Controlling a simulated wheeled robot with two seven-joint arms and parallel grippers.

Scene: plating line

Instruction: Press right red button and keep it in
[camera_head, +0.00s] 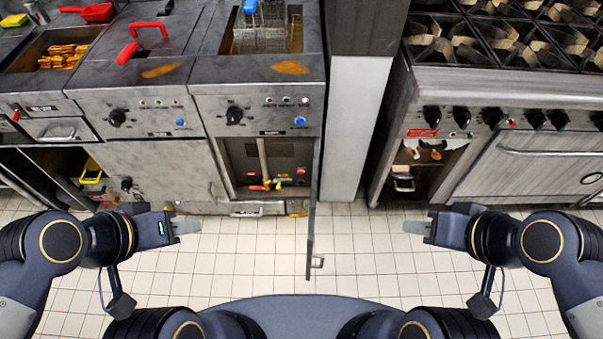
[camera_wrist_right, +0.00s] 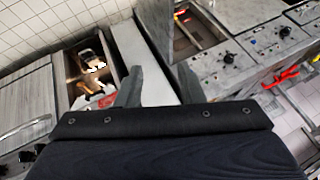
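Another small red button (camera_head: 300,171) shows inside that fryer's open lower cabinet. I cannot tell for sure which one the task names. My left gripper (camera_head: 188,227) hangs over the floor in front of the fryers, touching nothing; its fingers are seen edge-on. My right gripper (camera_head: 415,227) is in front of the stove, clear of everything. In the right wrist view its two fingers (camera_wrist_right: 164,86) stand apart with nothing between them.
The open cabinet door (camera_head: 311,225) juts out between my grippers. A stove (camera_head: 500,88) with knobs stands at the right, with an open compartment below. A yellow-and-red valve handle (camera_head: 272,185) is inside the cabinet. The tiled floor (camera_head: 365,260) in front is clear.

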